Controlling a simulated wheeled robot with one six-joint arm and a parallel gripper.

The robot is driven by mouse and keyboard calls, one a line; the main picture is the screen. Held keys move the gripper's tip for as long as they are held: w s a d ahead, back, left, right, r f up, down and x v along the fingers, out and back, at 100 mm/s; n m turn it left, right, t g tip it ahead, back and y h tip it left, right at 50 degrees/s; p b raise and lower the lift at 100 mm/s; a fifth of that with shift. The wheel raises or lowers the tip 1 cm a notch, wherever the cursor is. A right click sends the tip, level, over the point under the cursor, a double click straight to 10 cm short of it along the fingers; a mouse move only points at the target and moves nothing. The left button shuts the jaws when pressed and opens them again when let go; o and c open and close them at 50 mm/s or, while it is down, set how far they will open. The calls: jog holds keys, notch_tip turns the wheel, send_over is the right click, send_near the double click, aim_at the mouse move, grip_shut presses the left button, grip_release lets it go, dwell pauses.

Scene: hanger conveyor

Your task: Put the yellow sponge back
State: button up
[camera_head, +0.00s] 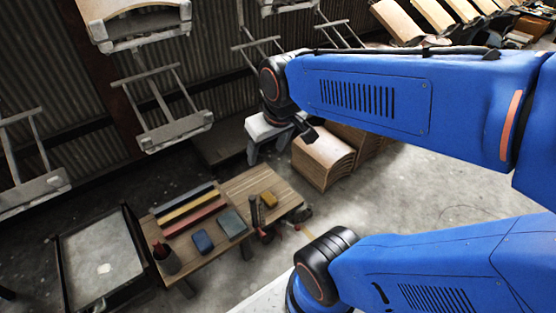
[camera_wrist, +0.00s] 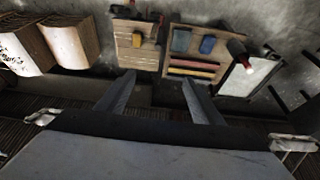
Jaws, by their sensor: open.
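The yellow sponge (camera_head: 268,198) lies on the right part of the wooden workbench (camera_head: 262,182). It also shows as a small yellow block in the wrist view (camera_wrist: 136,40). My gripper (camera_head: 268,150) is in the air beyond the back edge of the bench, apart from the sponge. In the wrist view its two fingers (camera_wrist: 158,80) are spread with nothing between them. A blue sponge (camera_head: 202,241) and a grey-blue block (camera_head: 232,222) lie on the left part of the bench.
Dark, yellow and red strips (camera_head: 190,208) lie along the bench. A dark holder with red tops (camera_head: 166,258) stands at its front left corner. A framed grey tray (camera_head: 100,262) is at the left. Curved wooden panels (camera_head: 322,158) are stacked behind. Metal hangers (camera_head: 172,130) hang above.

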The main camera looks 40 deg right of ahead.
jog(key=s+a+r, duration=0.1)
jog(key=s, duration=0.5)
jog(key=shift+r+t, duration=0.3)
jog(key=shift+s, duration=0.1)
